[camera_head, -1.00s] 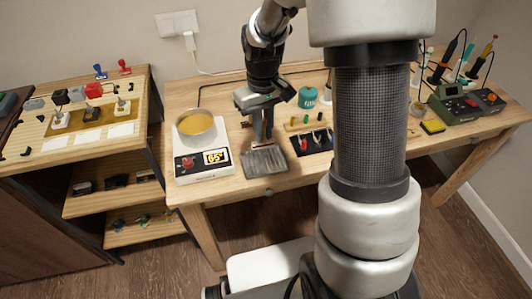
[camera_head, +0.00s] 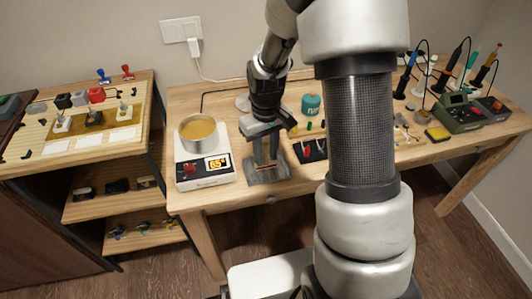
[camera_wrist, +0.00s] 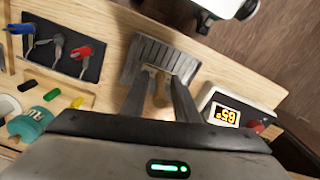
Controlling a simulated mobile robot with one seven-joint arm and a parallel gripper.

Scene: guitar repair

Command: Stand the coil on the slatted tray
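The slatted tray (camera_head: 284,173) is grey and ribbed and lies at the table's front edge, right of the scale. It also shows in the wrist view (camera_wrist: 134,62). My gripper (camera_head: 266,163) points down at the tray, its two fingers apart and their tips at or just over the slats. In the wrist view the fingertips (camera_wrist: 160,73) overlap the tray's inner part. I cannot make out the coil clearly elsewhere.
A teal pot (camera_head: 311,104) stands behind. My arm column hides part of the table.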

